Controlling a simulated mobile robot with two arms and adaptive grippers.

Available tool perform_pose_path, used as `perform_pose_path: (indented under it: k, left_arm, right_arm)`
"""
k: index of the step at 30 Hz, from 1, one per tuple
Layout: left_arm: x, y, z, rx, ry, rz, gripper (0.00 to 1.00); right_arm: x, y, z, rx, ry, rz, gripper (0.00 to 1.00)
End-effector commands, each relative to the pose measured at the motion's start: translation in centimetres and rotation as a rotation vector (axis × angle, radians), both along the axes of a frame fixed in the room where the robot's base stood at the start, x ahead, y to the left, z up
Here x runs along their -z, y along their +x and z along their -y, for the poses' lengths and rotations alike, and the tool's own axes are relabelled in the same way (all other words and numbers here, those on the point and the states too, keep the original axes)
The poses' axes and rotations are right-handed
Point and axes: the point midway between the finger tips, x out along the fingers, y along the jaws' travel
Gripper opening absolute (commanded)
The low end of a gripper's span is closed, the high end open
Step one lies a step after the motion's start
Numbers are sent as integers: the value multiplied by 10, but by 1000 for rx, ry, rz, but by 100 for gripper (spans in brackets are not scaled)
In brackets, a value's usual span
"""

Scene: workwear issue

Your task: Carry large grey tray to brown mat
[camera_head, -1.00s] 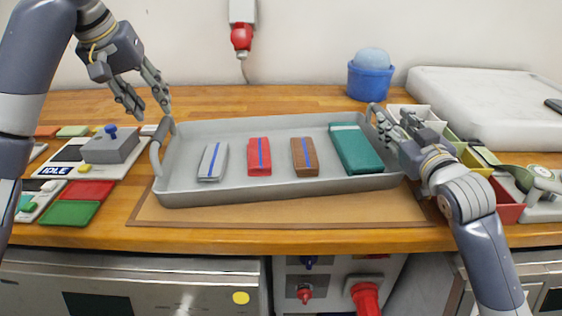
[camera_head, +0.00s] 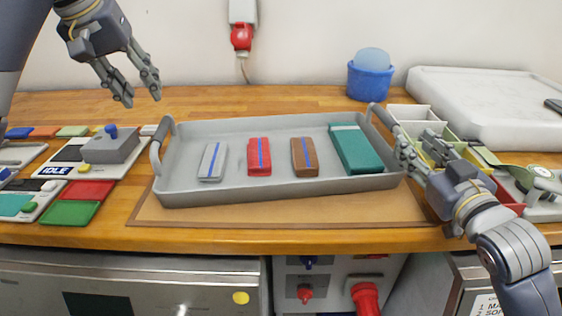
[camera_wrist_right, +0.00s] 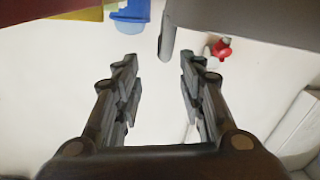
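The large grey tray (camera_head: 240,193) sits on the brown mat (camera_head: 290,214), with the mat showing along its front and right. It holds a grey folded item (camera_head: 212,162), a red one (camera_head: 259,157), a brown one (camera_head: 304,157) and a teal one (camera_head: 357,150). My left gripper (camera_head: 140,98) is open and empty, raised above the tray's left handle (camera_head: 156,146). My right gripper (camera_head: 422,150) is open beside the tray's right handle (camera_head: 381,118), apart from it. The right wrist view shows its fingers (camera_wrist_right: 155,95) spread with nothing between them.
A control box with a blue knob (camera_head: 110,146) and red and green small trays (camera_head: 68,213) lie left. A blue tub (camera_head: 371,80) stands behind. Coloured bins (camera_head: 470,158) and a white slab (camera_head: 485,108) crowd the right. The wooden counter (camera_head: 250,98) behind the tray is clear.

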Motion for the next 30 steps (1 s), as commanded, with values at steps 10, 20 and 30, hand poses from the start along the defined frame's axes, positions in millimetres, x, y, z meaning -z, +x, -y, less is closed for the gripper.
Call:
perform_pose_path:
  k: [10, 20, 30]
  left_arm:
    - [0, 0, 0, 0, 0, 0, 38]
    - [-7, 0, 0, 0, 0, 0, 38]
    - [-97, 0, 0, 0, 0, 1, 38]
  right_arm:
    - [0, -22, 3, 0, 0, 0, 37]
    - [-7, -22, 3, 0, 0, 1, 37]
    - [-97, -22, 3, 0, 0, 1, 37]
